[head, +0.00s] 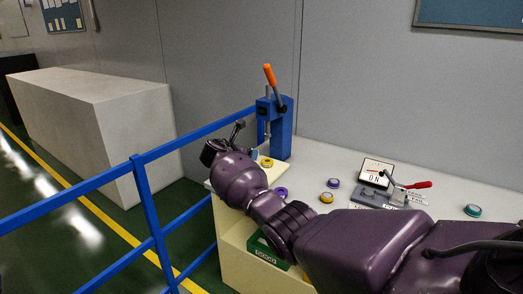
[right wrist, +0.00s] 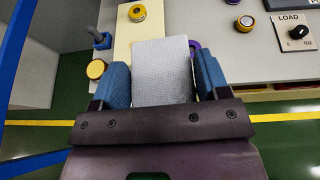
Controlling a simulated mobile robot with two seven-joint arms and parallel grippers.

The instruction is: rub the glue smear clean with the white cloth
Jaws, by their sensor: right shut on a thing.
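In the right wrist view, the white cloth (right wrist: 160,70) is a pale, flat-looking piece between the two blue fingers of my right gripper (right wrist: 162,80). The gripper is shut on it. The cloth's far end reaches over a cream board (right wrist: 122,42) on the workbench; I cannot tell whether it touches the board. In the head view, my right arm reaches to the bench's left end, and its wrist hides most of the gripper and the cloth. I see no glue smear in either view; the cloth or arm may cover it. My left gripper is not in view.
A blue press (head: 282,125) with an orange lever stands behind the cream board (head: 272,171). Yellow (head: 326,197), purple (head: 333,183) and teal (head: 473,210) round parts and a red-handled clamp (head: 415,185) are on the bench. A blue railing (head: 146,200) stands left.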

